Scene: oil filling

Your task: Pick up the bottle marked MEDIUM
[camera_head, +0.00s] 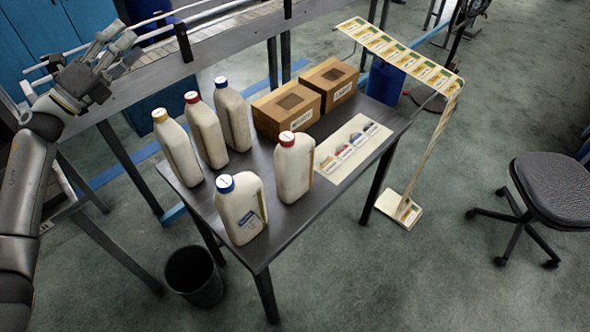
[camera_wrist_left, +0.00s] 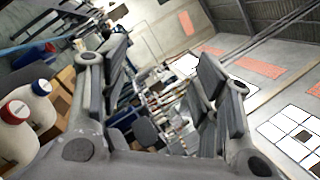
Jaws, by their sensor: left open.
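Several cream bottles stand upright on a dark table (camera_head: 330,205). In the head view the back row has a yellow-capped bottle (camera_head: 178,152), a red-capped bottle (camera_head: 206,132) and a blue-capped bottle (camera_head: 232,117). Nearer are another red-capped bottle (camera_head: 293,170) and a blue-capped bottle (camera_head: 238,213) with a small blue label. I cannot read MEDIUM on any of them. My left gripper (camera_head: 118,46) is open and empty, up and left of the bottles, clear of them. In the left wrist view its fingers (camera_wrist_left: 163,52) are spread, with bottles at the left edge. My right gripper is out of view.
Two brown boxes (camera_head: 287,108) and a card with coloured pictures (camera_head: 350,146) share the table. A metal frame beam (camera_head: 225,40) runs behind it. A black bin (camera_head: 194,276) is at the front left; a chair (camera_head: 553,190) is at right. The table's front right is clear.

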